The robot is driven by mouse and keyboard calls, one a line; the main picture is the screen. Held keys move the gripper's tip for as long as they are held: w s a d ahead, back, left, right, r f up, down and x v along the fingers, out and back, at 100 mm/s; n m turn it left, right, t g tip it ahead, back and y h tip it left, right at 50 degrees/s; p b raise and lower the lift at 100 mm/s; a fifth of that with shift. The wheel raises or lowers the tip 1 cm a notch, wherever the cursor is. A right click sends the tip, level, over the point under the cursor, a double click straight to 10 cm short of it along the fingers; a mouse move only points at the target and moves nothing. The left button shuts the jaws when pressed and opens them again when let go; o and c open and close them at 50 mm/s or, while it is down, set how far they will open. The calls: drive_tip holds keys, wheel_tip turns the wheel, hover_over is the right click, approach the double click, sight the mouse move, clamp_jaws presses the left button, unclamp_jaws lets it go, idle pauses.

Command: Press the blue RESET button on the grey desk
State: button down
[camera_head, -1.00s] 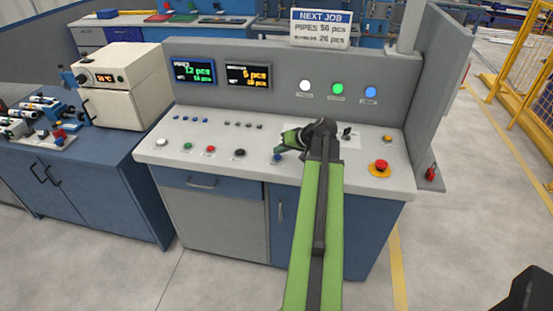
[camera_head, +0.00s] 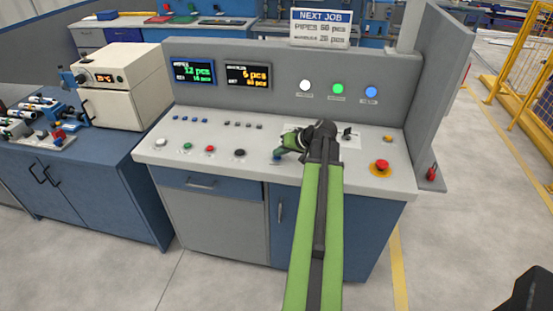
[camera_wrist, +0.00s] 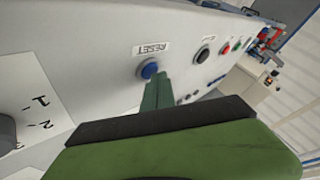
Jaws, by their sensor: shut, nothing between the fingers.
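The grey desk (camera_head: 225,158) carries a row of buttons along its front. The blue RESET button (camera_wrist: 149,68) shows in the wrist view below its RESET label (camera_wrist: 152,48). In the head view the blue button (camera_head: 276,160) is mostly hidden under my fingertips. My green gripper (camera_head: 279,153) is shut and empty, reaching left over the front of the desk. In the wrist view my gripper's fingertips (camera_wrist: 158,78) overlap the button's lower right edge. I cannot tell whether they touch it.
A black button (camera_head: 239,153), a red button (camera_head: 210,149) and a green button (camera_head: 187,146) sit to the left. A red emergency stop (camera_head: 381,166) is at the right. A numbered dial plate (camera_wrist: 28,100) lies left in the wrist view.

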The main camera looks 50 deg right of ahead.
sight(279, 158)
idle(0.4)
drive_tip(key=shift+r+p, duration=0.75)
drive_tip(key=shift+p, duration=0.05)
wheel_tip(279, 158, up, 5)
drive_tip(key=p, duration=0.5)
drive_tip(key=shift+r, duration=0.1)
